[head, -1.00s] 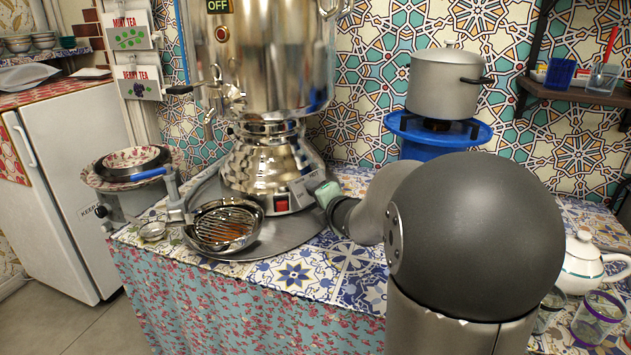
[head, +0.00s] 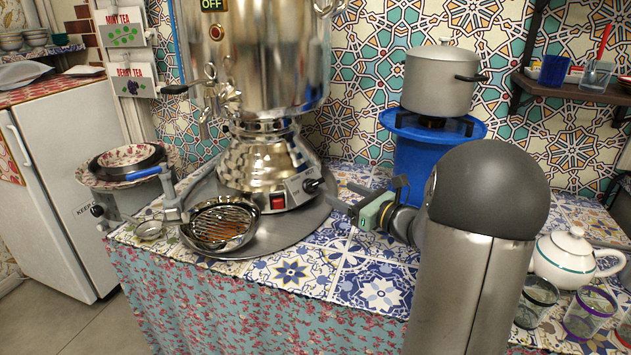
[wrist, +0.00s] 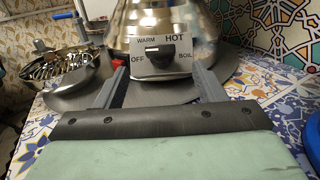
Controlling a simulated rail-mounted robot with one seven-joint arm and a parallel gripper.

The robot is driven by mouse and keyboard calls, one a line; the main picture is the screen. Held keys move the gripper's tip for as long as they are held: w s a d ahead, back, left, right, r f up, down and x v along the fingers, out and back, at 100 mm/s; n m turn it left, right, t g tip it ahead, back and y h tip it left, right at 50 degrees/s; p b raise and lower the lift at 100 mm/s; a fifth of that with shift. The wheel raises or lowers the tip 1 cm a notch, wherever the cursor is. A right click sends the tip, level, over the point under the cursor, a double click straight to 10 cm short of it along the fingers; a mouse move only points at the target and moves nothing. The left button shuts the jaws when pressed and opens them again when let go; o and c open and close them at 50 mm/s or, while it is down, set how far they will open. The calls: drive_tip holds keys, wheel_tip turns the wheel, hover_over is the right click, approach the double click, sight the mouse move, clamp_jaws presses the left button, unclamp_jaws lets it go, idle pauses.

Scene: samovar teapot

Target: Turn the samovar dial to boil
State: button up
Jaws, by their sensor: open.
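The shiny metal samovar (head: 270,165) stands on a round grey tray (head: 285,228). Its black dial (head: 313,186) is on the front of the base, and it also shows in the wrist view (wrist: 160,51). The labels OFF, WARM, HOT and BOIL surround the dial. Its pointer is hard to read exactly, but it seems turned toward OFF. A sign high on the samovar reads OFF (head: 213,4). My gripper (head: 343,197) is open and empty, to the right of the dial and apart from it. In the wrist view its fingers (wrist: 158,70) point toward the dial, one on each side.
A red switch (head: 278,202) sits left of the dial. A metal strainer bowl (head: 222,225) is at the samovar's front left. A blue stove (head: 425,165) with a pot (head: 440,82) stands behind my arm. A white teapot (head: 575,258) and glasses are at right. Tiled table is clear in front.

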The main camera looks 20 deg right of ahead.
sight(319, 183)
drive_tip(key=x, duration=1)
drive_tip(key=shift+w, duration=0.1)
drive_tip(key=c, duration=1)
